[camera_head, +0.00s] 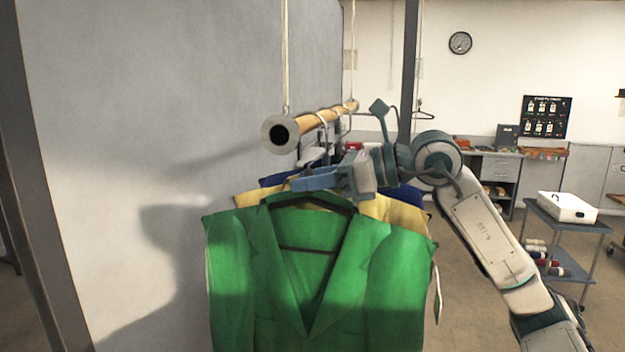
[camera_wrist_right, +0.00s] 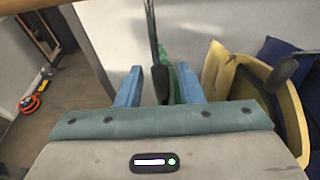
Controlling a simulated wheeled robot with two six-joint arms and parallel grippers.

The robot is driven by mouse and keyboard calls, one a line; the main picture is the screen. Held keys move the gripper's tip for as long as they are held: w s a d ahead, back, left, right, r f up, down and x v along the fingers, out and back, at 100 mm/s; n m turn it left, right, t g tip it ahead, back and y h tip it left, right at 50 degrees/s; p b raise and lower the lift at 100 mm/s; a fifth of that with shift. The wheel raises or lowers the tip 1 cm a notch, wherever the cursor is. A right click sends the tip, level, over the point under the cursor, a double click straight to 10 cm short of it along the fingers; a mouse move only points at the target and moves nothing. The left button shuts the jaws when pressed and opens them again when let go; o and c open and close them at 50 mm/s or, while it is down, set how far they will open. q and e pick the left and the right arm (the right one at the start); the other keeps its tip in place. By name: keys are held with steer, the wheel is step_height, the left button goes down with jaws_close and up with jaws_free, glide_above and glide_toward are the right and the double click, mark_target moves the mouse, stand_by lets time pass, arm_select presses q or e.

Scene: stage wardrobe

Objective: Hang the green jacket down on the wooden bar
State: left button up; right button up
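The green jacket (camera_head: 385,285) hangs upright on a dark hanger (camera_head: 308,248), below the near end of the wooden bar (camera_head: 325,114). My right gripper (camera_head: 300,182) is at the hanger's neck, just above the jacket's collar. In the right wrist view, the two blue fingers (camera_wrist_right: 160,85) stand apart on either side of the hanger neck, with a strip of green jacket (camera_wrist_right: 169,60) beyond. The hook's stem rises above the fingers. Whether the hook rests on the bar is unclear. My left gripper is not in view.
Yellow (camera_head: 400,212) and blue garments hang close behind the green jacket. A grey wall (camera_head: 150,120) stands on the left. A rope (camera_head: 285,50) holds the bar's near end. A trolley with a white box (camera_head: 567,207) stands at right.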

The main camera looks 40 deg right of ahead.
steer(key=shift+s+a+r, duration=0.1)
steer(key=shift+s, duration=0.05)
steer(key=shift+s+d+b, duration=0.2)
steer(key=shift+d+b, duration=0.2)
steer(key=shift+b, duration=0.2)
steer(key=b+v, duration=0.6)
steer(key=v, duration=0.3)
steer(key=shift+s+a+b, duration=0.1)
steer(key=shift+s+b, duration=0.05)
steer(key=shift+b, duration=0.2)
steer(key=shift+s+d+r, duration=0.2)
steer(key=shift+s+d, duration=0.05)
steer(key=shift+s, duration=0.1)
steer(key=shift+f, duration=0.1)
